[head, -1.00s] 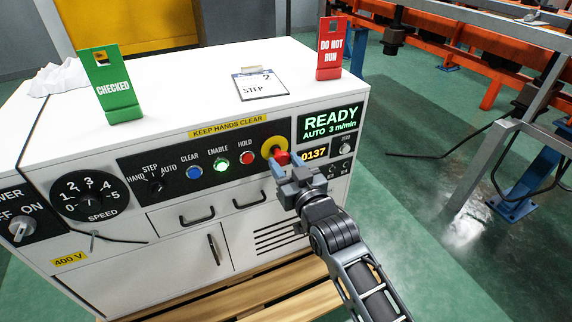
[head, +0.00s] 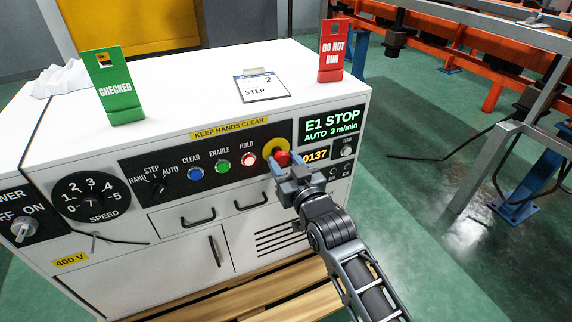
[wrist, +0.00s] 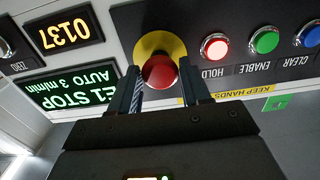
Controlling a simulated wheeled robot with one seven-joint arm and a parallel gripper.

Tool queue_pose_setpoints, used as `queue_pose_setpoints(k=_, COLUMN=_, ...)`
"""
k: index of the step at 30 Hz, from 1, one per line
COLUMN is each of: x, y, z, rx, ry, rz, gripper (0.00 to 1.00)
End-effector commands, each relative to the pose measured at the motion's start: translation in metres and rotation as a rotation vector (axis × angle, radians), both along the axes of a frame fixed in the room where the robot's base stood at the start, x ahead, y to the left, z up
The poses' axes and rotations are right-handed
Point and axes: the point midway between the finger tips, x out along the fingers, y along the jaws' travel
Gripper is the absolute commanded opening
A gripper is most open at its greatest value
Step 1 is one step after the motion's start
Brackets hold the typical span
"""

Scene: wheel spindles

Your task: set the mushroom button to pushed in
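The red mushroom button (head: 282,157) sits on a round yellow plate (head: 271,146) on the black control panel. In the wrist view the red cap (wrist: 160,70) shows between and beyond the two fingers, with the yellow plate (wrist: 150,43) behind it. My gripper (head: 283,165) is at the button, its fingers apart on either side of the cap. The display (head: 332,122) reads "E1 STOP".
The blue clear (head: 194,173), green enable (head: 223,166) and red hold (head: 249,159) buttons sit left of the mushroom button. The green "CHECKED" sign (head: 118,90) and red "DO NOT RUN" sign (head: 331,50) stand on the cabinet top.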

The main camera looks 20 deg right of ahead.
Motion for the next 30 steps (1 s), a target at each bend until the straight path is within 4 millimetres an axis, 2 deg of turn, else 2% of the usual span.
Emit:
queue_pose_setpoints(k=1, x=0.000, y=0.000, z=0.000, rx=0.000, ry=-0.001, rz=0.000, gripper=0.52)
queue_pose_setpoints(k=6, x=0.000, y=0.000, z=0.000, rx=0.000, ry=0.000, rz=0.000, gripper=0.68)
queue_pose_setpoints(k=16, x=-0.006, y=0.000, z=0.000, rx=0.000, ry=0.001, rz=0.000, gripper=0.68)
queue_pose_setpoints(k=30, x=-0.071, y=0.000, z=0.000, rx=0.000, ry=0.001, rz=0.000, gripper=0.68)
